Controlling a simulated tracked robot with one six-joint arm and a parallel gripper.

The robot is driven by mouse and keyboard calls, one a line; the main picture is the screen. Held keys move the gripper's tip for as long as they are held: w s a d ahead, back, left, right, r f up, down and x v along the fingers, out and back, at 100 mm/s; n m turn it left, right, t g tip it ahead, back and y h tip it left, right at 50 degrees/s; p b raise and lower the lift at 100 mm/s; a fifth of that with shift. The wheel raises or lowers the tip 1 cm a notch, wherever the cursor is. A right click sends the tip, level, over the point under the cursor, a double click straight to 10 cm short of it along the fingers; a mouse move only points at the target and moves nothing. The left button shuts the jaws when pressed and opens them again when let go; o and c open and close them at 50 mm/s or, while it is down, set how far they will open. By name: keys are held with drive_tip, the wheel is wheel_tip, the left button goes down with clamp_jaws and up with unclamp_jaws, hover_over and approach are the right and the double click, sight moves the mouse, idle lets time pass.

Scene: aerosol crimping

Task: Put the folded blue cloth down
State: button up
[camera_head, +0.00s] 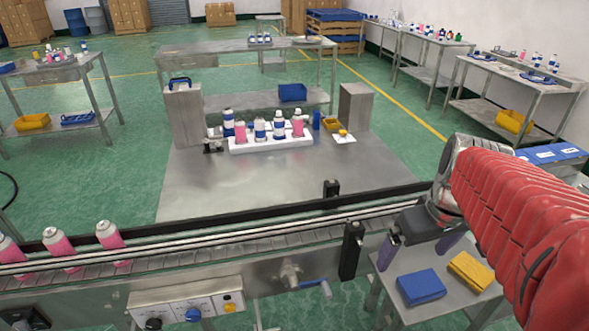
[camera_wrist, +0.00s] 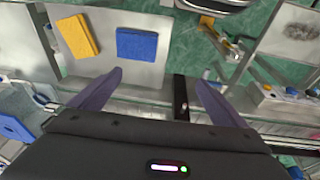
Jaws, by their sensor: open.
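The folded blue cloth (camera_head: 421,287) lies flat on a small grey side table just in front of the conveyor. It also shows in the wrist view (camera_wrist: 137,45), apart from my fingers. A folded yellow cloth (camera_head: 471,270) lies beside it, to its right in the head view and to its left in the wrist view (camera_wrist: 78,36). My gripper (camera_head: 420,245) is open and empty, with its purple fingers spread. In the wrist view my gripper (camera_wrist: 158,85) has a wide gap between the fingers, and the blue cloth lies beyond them.
The conveyor (camera_head: 190,250) crosses the head view, with several pink-and-white cans at its left. A black post (camera_head: 351,250) stands at its front edge, left of my gripper. Behind is a steel table (camera_head: 230,180) with a white rack of cans (camera_head: 270,143). Free room remains on the side table.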

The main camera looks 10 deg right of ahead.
drive_tip(key=s+a+r+t, duration=0.1)
drive_tip(key=s+a+t, duration=0.2)
drive_tip(key=a, duration=1.3)
drive_tip(key=shift+a+r, duration=0.15)
drive_tip(key=shift+a, duration=0.05)
